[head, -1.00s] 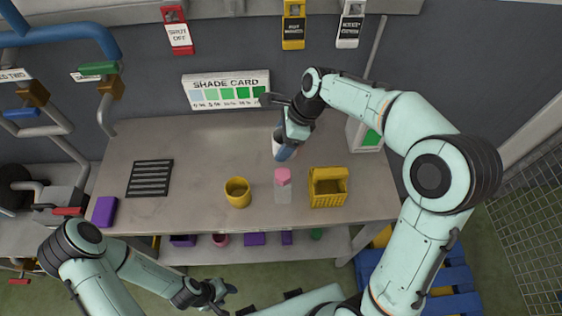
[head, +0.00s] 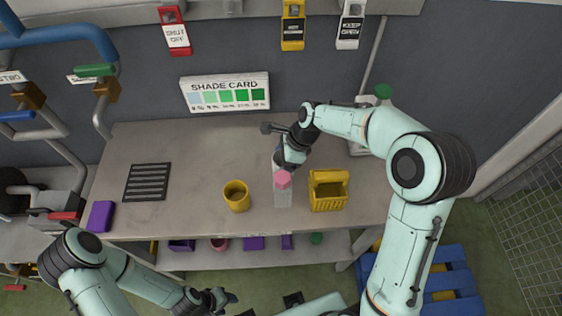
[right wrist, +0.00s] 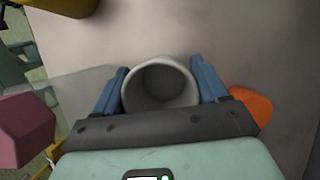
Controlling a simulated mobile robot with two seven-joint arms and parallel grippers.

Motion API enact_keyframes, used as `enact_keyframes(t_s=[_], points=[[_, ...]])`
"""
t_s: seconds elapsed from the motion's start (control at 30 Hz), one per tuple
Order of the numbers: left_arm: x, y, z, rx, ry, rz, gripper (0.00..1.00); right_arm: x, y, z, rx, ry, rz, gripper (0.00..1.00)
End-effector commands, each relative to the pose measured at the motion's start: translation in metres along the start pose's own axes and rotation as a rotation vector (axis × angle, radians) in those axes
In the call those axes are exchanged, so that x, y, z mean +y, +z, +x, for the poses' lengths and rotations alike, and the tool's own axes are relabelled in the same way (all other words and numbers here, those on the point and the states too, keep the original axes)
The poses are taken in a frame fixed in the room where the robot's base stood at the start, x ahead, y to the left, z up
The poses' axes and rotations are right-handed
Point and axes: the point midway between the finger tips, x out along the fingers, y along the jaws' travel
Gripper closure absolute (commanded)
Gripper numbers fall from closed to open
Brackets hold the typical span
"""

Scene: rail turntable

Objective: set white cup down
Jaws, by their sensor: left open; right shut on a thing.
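The white cup (right wrist: 160,85) sits between the blue fingers of my right gripper (right wrist: 161,90) in the right wrist view, its open mouth facing the camera. In the head view my right gripper (head: 284,163) is over the middle of the bench, just behind the clear bottle with the pink cap (head: 283,180). The cup is mostly hidden there by the gripper. I cannot tell whether the cup's base touches the bench top (head: 215,150). My left gripper (head: 217,301) is open and empty, in front of the bench and below its edge.
A yellow cup (head: 236,196) stands left of the bottle and a yellow caddy (head: 328,190) right of it. A black slatted grille (head: 147,182) and a purple block (head: 100,216) lie at the left. The bench is clear between grille and right gripper. An orange thing (right wrist: 252,105) shows beside the fingers.

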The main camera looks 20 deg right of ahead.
Motion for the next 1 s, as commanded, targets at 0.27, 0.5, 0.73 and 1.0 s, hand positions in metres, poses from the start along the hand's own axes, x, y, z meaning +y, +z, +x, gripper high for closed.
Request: enact_keyframes(t_s=[0.27, 0.5, 0.73, 1.0], points=[[-0.001, 0.001, 0.001, -0.001, 0.0, 0.0, 0.51, 0.0, -0.001, 0.003, 0.0, 0.0, 0.0, 0.02], [0.0, 0.0, 0.001, 0.0, 0.0, 0.0, 0.51, 0.0, 0.0, 0.001, 0.0, 0.0, 0.0, 0.02], [0.002, -0.002, -0.004, 0.003, 0.001, 0.001, 0.51, -0.001, 0.001, -0.03, -0.001, -0.006, -0.001, 0.02], [0.007, -0.007, -0.013, 0.01, 0.004, 0.004, 0.51, -0.001, 0.001, -0.089, -0.001, -0.005, -0.001, 0.02]])
